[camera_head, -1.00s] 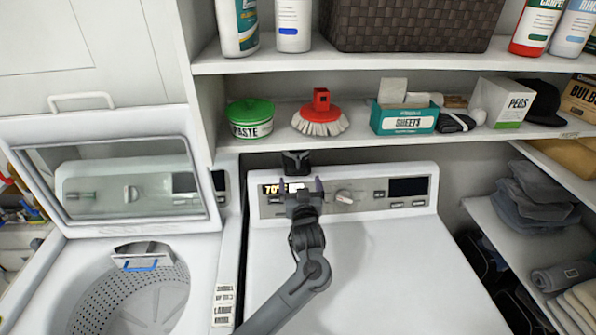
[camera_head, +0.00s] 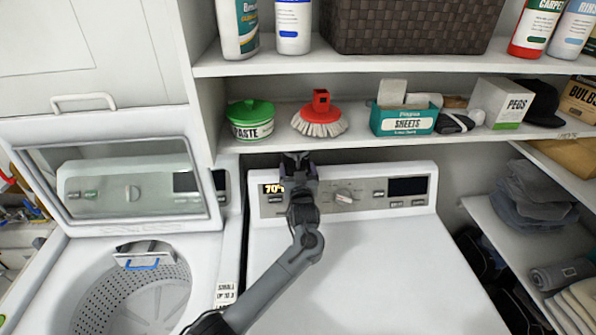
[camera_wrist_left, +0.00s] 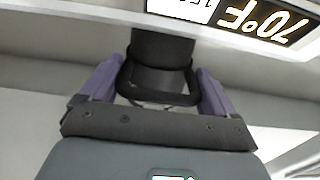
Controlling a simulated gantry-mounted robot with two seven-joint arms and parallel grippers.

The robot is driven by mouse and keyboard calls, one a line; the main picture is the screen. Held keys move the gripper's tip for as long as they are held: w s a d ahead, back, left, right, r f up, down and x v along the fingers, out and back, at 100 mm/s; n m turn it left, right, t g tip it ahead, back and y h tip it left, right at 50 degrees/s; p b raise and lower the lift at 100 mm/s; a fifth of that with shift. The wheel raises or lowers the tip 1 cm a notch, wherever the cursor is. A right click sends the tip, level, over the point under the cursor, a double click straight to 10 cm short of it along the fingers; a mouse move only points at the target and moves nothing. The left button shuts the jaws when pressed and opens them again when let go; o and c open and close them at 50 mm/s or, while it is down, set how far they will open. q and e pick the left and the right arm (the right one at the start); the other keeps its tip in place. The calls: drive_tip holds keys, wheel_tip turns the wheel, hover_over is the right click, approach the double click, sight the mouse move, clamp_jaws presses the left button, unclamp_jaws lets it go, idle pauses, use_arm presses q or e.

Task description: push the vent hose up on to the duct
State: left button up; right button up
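The vent hose (camera_head: 296,157) is a short dark end behind the dryer's control panel, under the lower shelf; my left gripper mostly covers it. In the left wrist view the hose (camera_wrist_left: 163,50) is a black cylinder with a wider collar. My left gripper (camera_head: 297,168) reaches over the panel to it. In the left wrist view its purple fingers (camera_wrist_left: 160,80) stand on both sides of the collar and appear to touch it, shut on it. I cannot make out the duct separately. My right gripper is not in view.
The dryer's control panel (camera_head: 409,201) lies just below the gripper. The lower shelf (camera_head: 390,141) is close above, with a paste tub (camera_head: 250,120), a red brush (camera_head: 320,118) and a sheets box (camera_head: 406,118). The open washer (camera_head: 140,290) is at left. The dryer top is clear.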

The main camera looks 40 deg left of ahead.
sight(299, 164)
use_arm(q)
drive_tip(key=c, duration=0.9)
wheel_tip(299, 164, up, 4)
drive_tip(key=shift+d+f+p, duration=0.1)
drive_tip(key=shift+f+p, duration=0.15)
drive_tip(key=shift+p, duration=0.9)
drive_tip(key=o, duration=1.2)
drive_tip(key=shift+f, duration=0.1)
drive_tip(key=shift+s+d, duration=0.25)
drive_tip(key=shift+d, duration=0.05)
drive_tip(key=shift+b+v, duration=1.2)
drive_tip(key=shift+v, duration=3.8)
